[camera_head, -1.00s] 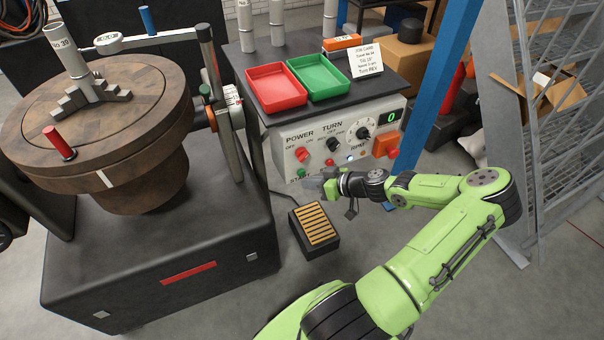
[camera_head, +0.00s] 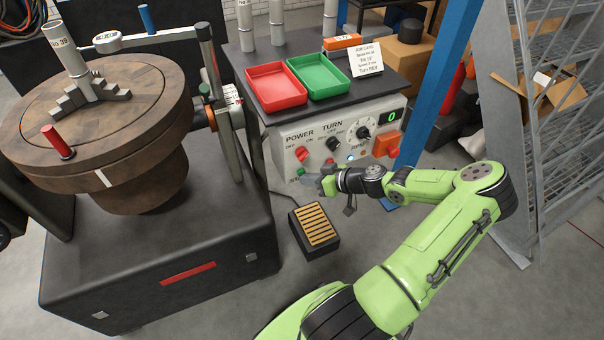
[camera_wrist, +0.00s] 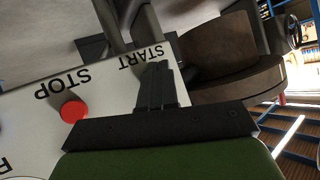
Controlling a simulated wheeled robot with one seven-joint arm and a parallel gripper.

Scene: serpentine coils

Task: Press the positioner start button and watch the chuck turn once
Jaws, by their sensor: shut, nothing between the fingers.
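The control panel (camera_head: 285,150) faces me below the dark table top. Its green start button (camera_head: 301,171) shows at the lower left, just above my gripper's tip. My gripper (camera_head: 309,183) is shut and empty, at the panel's lower left corner. In the wrist view, the shut fingers (camera_wrist: 157,84) lie over the panel beside the START lettering, and I see no green button there; contact cannot be told. A red stop button (camera_wrist: 73,111) is clear of the fingers. The positioner's round chuck (camera_head: 140,100) carries an upright grey pipe (camera_head: 68,52) and a white rim mark (camera_head: 103,178) facing front.
A red tray (camera_head: 275,90) and a green tray (camera_head: 320,76) stand on the table top by a job card (camera_head: 367,60). The display (camera_head: 393,116) reads 0. A foot pedal (camera_head: 315,230) lies on the floor under my gripper. A blue post (camera_head: 432,85) stands right.

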